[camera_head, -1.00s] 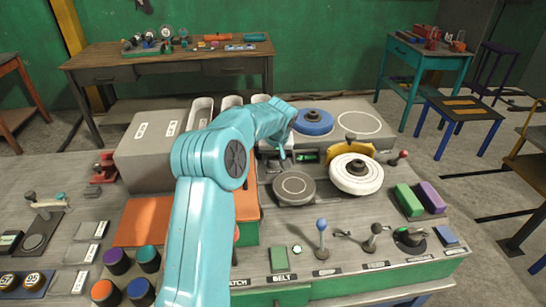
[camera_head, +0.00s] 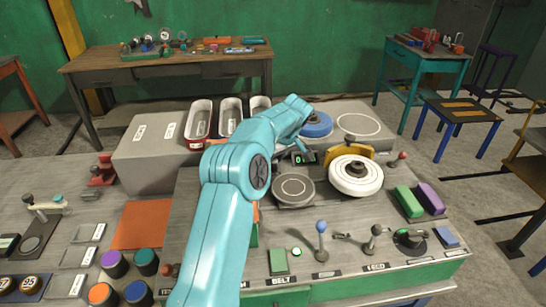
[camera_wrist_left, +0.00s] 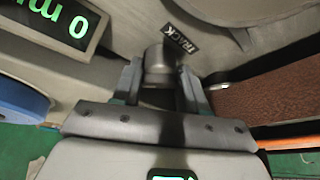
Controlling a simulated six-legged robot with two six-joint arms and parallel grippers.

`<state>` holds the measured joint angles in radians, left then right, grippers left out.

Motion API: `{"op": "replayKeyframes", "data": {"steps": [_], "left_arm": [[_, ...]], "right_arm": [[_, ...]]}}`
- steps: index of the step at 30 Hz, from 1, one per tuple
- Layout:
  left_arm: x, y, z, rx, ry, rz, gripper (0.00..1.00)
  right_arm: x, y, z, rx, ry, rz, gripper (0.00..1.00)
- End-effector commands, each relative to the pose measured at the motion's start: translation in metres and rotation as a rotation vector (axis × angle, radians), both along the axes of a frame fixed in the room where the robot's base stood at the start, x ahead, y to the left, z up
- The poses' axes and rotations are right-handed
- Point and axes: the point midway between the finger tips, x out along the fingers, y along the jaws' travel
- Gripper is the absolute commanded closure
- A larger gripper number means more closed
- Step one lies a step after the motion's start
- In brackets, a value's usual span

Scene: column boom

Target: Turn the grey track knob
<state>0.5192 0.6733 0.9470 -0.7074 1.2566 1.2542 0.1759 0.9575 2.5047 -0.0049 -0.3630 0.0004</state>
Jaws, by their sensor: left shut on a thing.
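The grey track knob (camera_wrist_left: 157,60) shows in the left wrist view as a short grey cylinder beside a dark label reading TRACK. My left gripper (camera_wrist_left: 160,82) has one finger on each side of the knob and is shut on it. In the head view my left arm reaches over the console and hides the knob; its gripper (camera_head: 303,149) is small and partly hidden by the arm. A black display (camera_wrist_left: 62,22) with green digits reads "0 mm" in the left wrist view. My right gripper is not in view.
A round grey disc (camera_head: 294,189) lies just in front of the gripper. A white wheel (camera_head: 355,176) stands to its right, and a blue disc (camera_head: 318,124) behind it. Several levers, including a blue-topped one (camera_head: 321,240), line the front edge.

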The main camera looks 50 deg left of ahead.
Motion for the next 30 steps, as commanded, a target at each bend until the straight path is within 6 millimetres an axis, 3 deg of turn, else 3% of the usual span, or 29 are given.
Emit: {"op": "replayKeyframes", "data": {"steps": [16,17,18,30], "left_arm": [[0.0007,0.0009,0.0011,0.003,-0.003,0.026,0.88],[0.0006,0.001,0.0011,0.003,-0.003,0.026,0.48],[0.0006,0.0009,0.0011,0.003,-0.003,0.026,0.35],[0.0016,-0.0023,0.0081,0.003,-0.004,0.026,0.34]], "right_arm": [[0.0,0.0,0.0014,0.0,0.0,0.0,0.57],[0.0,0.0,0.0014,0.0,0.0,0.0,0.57],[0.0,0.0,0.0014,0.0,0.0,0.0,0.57],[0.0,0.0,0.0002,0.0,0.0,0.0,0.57]]}}
